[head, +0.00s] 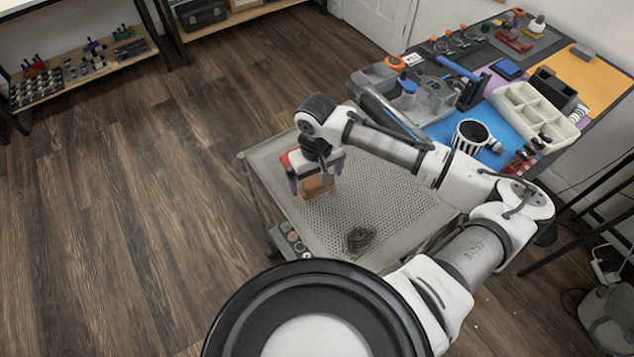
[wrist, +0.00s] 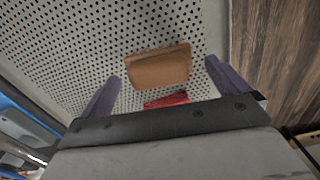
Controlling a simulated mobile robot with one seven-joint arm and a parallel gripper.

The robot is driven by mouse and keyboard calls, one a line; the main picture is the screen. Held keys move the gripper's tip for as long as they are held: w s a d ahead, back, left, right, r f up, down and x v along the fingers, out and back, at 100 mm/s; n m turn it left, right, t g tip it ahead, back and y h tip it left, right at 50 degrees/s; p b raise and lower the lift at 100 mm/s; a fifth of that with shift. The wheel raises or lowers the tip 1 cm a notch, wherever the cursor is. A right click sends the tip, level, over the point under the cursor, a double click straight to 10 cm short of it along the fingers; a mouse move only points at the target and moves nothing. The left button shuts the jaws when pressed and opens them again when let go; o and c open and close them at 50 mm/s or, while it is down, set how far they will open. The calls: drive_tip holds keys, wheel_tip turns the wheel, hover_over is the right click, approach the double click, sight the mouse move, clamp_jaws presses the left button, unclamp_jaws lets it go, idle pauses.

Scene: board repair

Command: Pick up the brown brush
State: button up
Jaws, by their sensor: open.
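A brown block-like piece, which looks like the brown brush (wrist: 158,68), shows between and just beyond my fingertips in the wrist view. In the head view the brown piece (head: 318,185) is below my gripper, over the left part of the grey perforated cart top (head: 390,212). My gripper (head: 314,180) points down with its purple fingers apart, one on each side of the brown piece. The gripper also shows in the wrist view (wrist: 162,74), with gaps between the fingers and the brown piece. Its bristles cannot be made out.
A red piece (wrist: 167,100) lies near the brown piece, close to my palm. A dark coiled thing (head: 359,239) lies on the cart top. A crowded workbench with a white compartment tray (head: 508,98) and a striped mug (head: 470,137) stands behind. Open wooden floor (head: 130,190) is at left.

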sight(317, 179)
drive_tip(key=shift+f+p, duration=0.35)
drive_tip(key=shift+f, duration=1.4)
drive_tip(key=c, duration=0.9)
drive_tip(key=shift+r, duration=0.1)
wheel_tip(317, 179, up, 20)
drive_tip(key=b, duration=0.3)
drive_tip(key=shift+d, duration=0.1)
drive_tip(key=o, duration=0.4)
drive_tip(key=c, duration=0.3)
